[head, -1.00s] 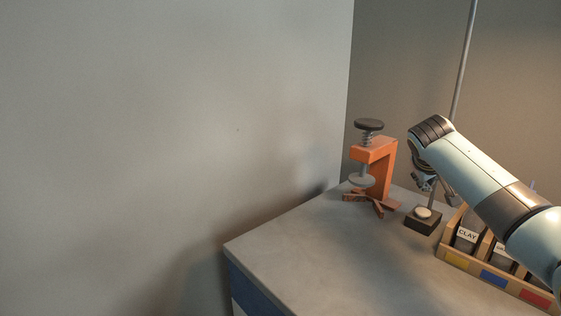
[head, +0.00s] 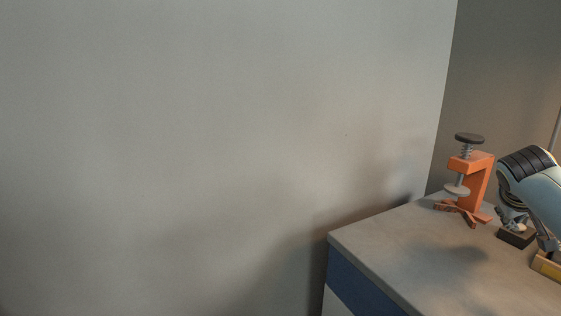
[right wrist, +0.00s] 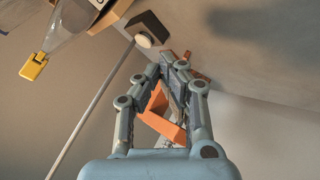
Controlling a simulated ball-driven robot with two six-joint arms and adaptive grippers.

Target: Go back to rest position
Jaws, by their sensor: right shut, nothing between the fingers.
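My right gripper (head: 547,242) hangs over the concrete bench (head: 400,250) at the right edge of the head view, partly cut off. In the right wrist view its two fingers (right wrist: 173,62) meet at the tips, shut and empty. The orange clamp (head: 478,177) stands on the bench left of this gripper in the head view. In the wrist view the clamp (right wrist: 156,103) shows behind the fingers. My left gripper is out of both current views.
A dark block (head: 516,237) sits beside the gripper; its pale round top (right wrist: 143,40) and a thin pole (right wrist: 95,105) show in the wrist view. A wooden rack (head: 546,266) is at the right edge. A yellow-tipped clear item (right wrist: 33,67) is upper left. Left is bare wall.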

